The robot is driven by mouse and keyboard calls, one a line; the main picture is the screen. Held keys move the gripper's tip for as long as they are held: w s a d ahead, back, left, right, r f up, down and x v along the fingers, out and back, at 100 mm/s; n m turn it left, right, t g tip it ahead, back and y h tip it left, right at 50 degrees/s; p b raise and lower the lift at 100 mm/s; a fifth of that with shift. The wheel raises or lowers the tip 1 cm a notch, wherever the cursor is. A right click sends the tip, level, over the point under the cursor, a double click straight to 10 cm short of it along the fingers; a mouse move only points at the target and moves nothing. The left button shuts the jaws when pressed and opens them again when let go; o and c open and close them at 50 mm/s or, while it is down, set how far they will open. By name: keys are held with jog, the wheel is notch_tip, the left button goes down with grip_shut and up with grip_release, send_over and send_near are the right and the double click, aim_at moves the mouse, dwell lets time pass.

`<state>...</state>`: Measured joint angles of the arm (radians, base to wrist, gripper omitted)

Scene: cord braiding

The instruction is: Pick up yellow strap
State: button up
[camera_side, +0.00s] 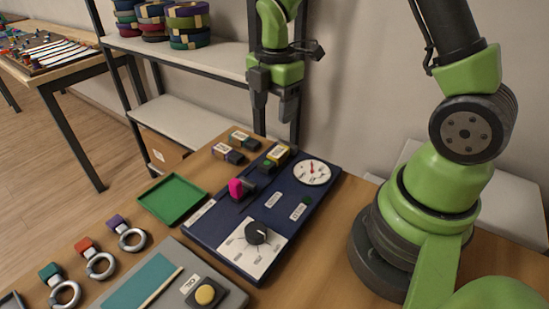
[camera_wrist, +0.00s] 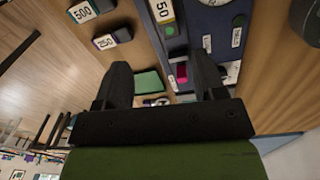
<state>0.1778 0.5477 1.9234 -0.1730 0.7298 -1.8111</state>
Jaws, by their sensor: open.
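My gripper (camera_side: 275,108) hangs above the back edge of the blue panel (camera_side: 205,232), open, with nothing between its fingers. In the wrist view my gripper (camera_wrist: 161,64) shows two spread dark fingers, with the green tray between and beyond them. I cannot make out a yellow strap for certain in either view. A thin pale yellow strip (camera_side: 160,287) lies along the teal pad on the grey station. A yellow-labelled block (camera_side: 277,153) sits at the back of the blue panel, below my gripper; it shows in the wrist view marked 50 (camera_wrist: 165,10).
A pink clip (camera_side: 237,188), black knob (camera_side: 256,233) and dial (camera_side: 312,172) stand on the panel. The green tray (camera_side: 173,199) is empty. Coloured tags with silver rings (camera_side: 132,239) lie at left. Labelled blocks (camera_side: 228,153) stand behind. A yellow button (camera_side: 205,294) is in front.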

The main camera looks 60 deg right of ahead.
jog(key=n, duration=0.2)
send_over(274, 154)
jog(key=shift+g, duration=0.3)
notch_tip(274, 154, down, 6)
jog(key=shift+w+d+f, duration=0.1)
jog(key=shift+d+f, duration=0.05)
jog(key=f, duration=0.6)
jog(key=shift+s+a, duration=0.2)
jog(key=c, duration=1.1)
jog(key=shift+r, duration=0.15)
